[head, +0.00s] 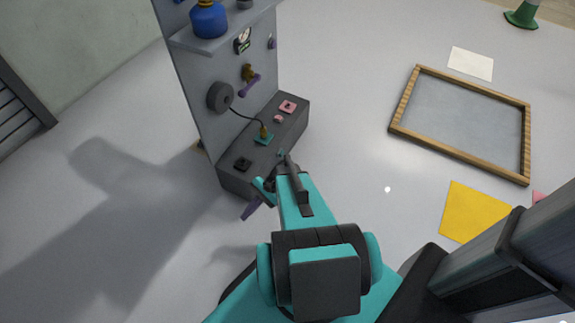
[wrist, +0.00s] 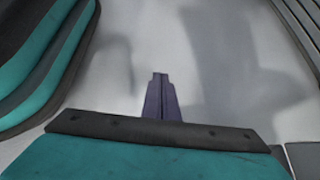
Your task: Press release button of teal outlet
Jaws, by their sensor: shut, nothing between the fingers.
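The teal outlet (head: 264,138) is on top of the dark grey box at the foot of the panel. A brass plug (head: 263,131) stands in it, with a black cord running to a round dark reel (head: 221,97). A small teal piece beside my arm may be its release button; I cannot tell. My gripper (head: 249,210), with purple fingers, is in front of the box's near side, apart from the outlet. In the wrist view the fingers (wrist: 160,77) are together and empty over bare floor. The outlet is not in the wrist view.
The box also bears a pink outlet (head: 288,106), a pink button (head: 279,118) and a black outlet (head: 243,163). A shelf (head: 225,40) above holds a blue bottle (head: 208,19). A wood-framed tray (head: 459,121) and yellow sheet (head: 474,211) lie right.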

